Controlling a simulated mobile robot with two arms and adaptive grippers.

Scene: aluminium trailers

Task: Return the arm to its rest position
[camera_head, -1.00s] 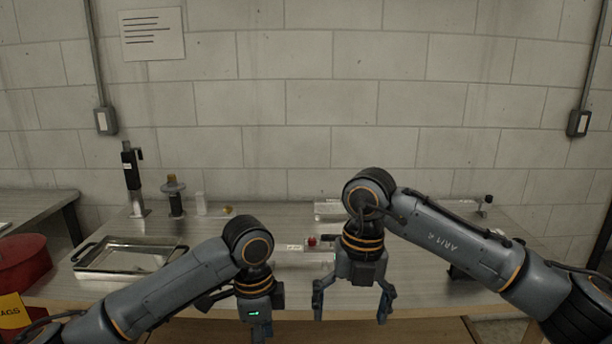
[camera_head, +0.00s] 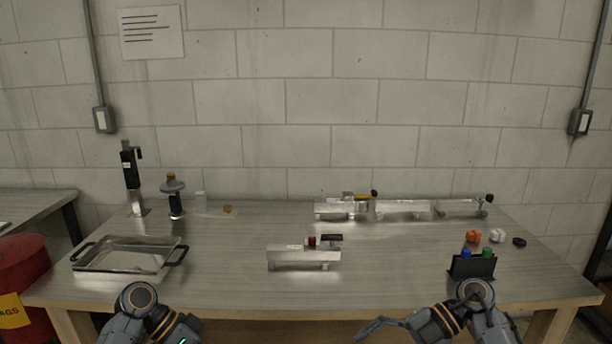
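My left arm's wrist and the top of my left gripper (camera_head: 182,338) show at the bottom edge, left of centre, in front of the workbench. Its fingers are cut off by the frame. My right gripper (camera_head: 378,328) is at the bottom edge, right of centre. One finger shows, splayed out to the left and away from the gripper's axis; the other is outside the frame. I see nothing held in it. Both grippers are apart from the things on the bench.
The workbench (camera_head: 390,275) carries a metal tray (camera_head: 128,243), a small trailer-like aluminium piece (camera_head: 303,256), a long aluminium assembly (camera_head: 400,207), a black holder (camera_head: 472,267), an orange part (camera_head: 473,236) and a black upright tool (camera_head: 131,168). A red bin (camera_head: 22,268) stands at left.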

